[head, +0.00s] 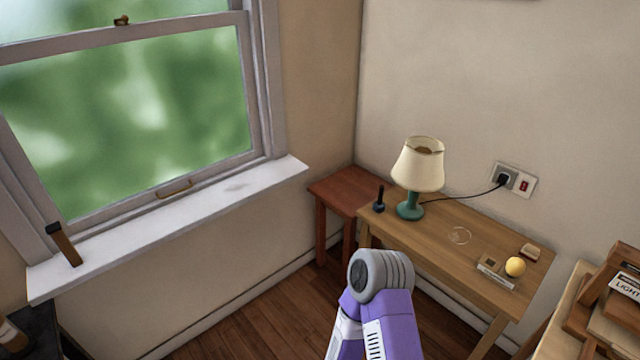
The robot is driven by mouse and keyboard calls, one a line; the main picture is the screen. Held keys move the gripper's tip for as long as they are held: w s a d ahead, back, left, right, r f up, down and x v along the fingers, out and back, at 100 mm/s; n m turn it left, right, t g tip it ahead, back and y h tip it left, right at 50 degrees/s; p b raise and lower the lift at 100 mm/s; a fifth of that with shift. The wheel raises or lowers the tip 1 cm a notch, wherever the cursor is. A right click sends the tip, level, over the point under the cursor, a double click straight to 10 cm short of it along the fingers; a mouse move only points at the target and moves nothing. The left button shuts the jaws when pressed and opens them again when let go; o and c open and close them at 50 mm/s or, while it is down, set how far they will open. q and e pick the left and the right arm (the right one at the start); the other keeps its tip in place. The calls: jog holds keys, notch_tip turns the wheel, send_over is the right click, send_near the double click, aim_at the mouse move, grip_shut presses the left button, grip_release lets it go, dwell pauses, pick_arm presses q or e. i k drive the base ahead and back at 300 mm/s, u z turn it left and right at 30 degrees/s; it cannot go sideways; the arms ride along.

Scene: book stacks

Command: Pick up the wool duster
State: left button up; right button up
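I cannot make out a thing that is clearly a wool duster. A brown, flat-sided object with a dark end (64,244) leans on the left end of the white window sill (170,222); I cannot tell what it is. A small dark upright object (379,200) stands by the lamp, also unclear. A purple and grey part of one of my arms rises at the bottom middle, well apart from both. No gripper fingers show in the head view.
A wooden desk (455,238) holds a cream-shaded lamp (418,165), a yellow ball (515,267) and a small box (496,275). A reddish side table (340,192) fills the corner. Wooden furniture (600,330) stands at lower right. Some bare floor (290,315) shows below the window.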

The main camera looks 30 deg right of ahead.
aim_at(379, 206)
jog(key=z, duration=0.3)
jog(key=i, duration=1.55)
jog(key=z, duration=0.9)
